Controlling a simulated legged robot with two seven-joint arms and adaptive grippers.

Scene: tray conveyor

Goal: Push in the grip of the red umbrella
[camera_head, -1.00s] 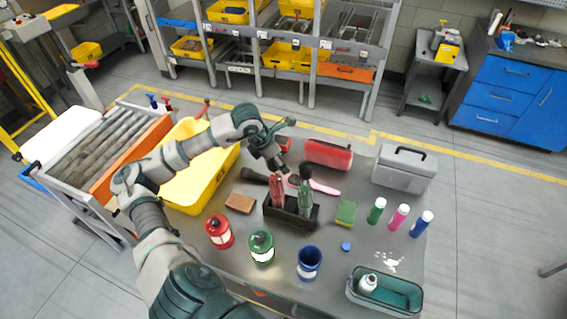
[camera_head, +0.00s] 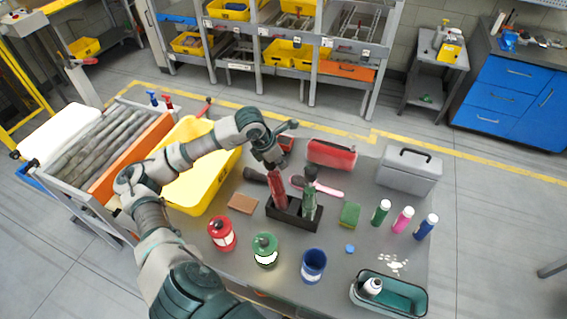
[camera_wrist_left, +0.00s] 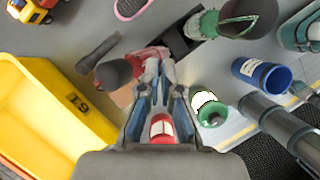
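The red umbrella (camera_head: 278,190) stands in the black holder (camera_head: 291,219), leaning slightly left at its top. In the left wrist view its red body (camera_wrist_left: 149,56) is beyond my fingertips, and a dark grey grip (camera_wrist_left: 113,74) shows left of them. The green umbrella (camera_head: 309,200) stands beside it in the same holder; it also shows in the left wrist view (camera_wrist_left: 208,24). My left gripper (camera_head: 271,164) is at the red umbrella's top and hides part of it. Its fingertips (camera_wrist_left: 158,70) are close together and hold nothing visible. Whether they touch the umbrella is unclear. My right gripper is not in view.
A yellow bin (camera_head: 204,190) lies left. A grey toolbox (camera_head: 408,172) stands at the back right.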

